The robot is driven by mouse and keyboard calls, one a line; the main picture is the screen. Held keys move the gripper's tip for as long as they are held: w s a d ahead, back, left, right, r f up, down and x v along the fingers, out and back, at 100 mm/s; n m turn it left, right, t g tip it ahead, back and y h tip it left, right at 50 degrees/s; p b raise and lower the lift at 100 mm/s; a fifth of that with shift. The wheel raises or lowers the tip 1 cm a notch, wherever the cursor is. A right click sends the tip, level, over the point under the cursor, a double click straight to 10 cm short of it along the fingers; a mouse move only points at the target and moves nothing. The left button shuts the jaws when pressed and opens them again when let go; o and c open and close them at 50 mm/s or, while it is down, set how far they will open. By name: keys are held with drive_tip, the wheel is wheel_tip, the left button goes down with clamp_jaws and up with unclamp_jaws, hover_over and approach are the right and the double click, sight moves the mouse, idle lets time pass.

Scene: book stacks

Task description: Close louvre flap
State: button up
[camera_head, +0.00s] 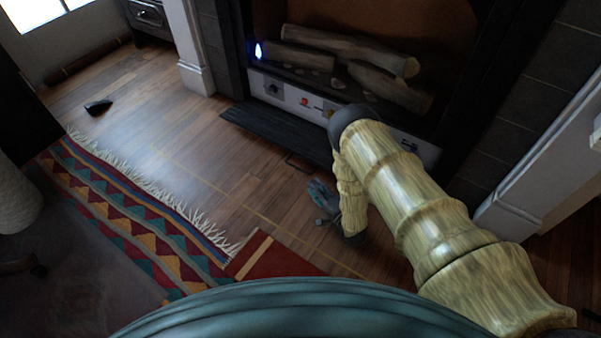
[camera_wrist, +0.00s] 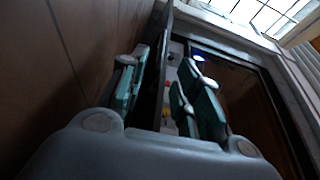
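The louvre flap (camera_head: 275,132) is a dark slatted panel at the foot of the fireplace. It is folded down and open, lying out low over the floor. My gripper (camera_head: 322,196) is low, just in front of the flap's right part. In the wrist view my gripper (camera_wrist: 165,72) has its two green fingers apart, with nothing seen held. The dark flap (camera_wrist: 158,62) appears almost edge-on between and beyond the fingers. Whether any finger touches it cannot be told.
Behind the flap is a white control panel (camera_head: 290,97) with a knob, below the logs (camera_head: 340,60) and a blue flame. A fringed patterned rug (camera_head: 150,220) lies at left. A white pillar base (camera_head: 510,215) stands at right. Wooden floor (camera_head: 200,150) is clear before the flap.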

sight(301, 169)
drive_tip(key=b+x, duration=0.4)
drive_tip(key=x, duration=0.5)
drive_tip(key=shift+w, duration=0.15)
drive_tip(key=shift+w+a+b, duration=0.35)
drive_tip(key=shift+w+b, duration=0.05)
drive_tip(key=shift+w, duration=0.2)
clamp_jaws()
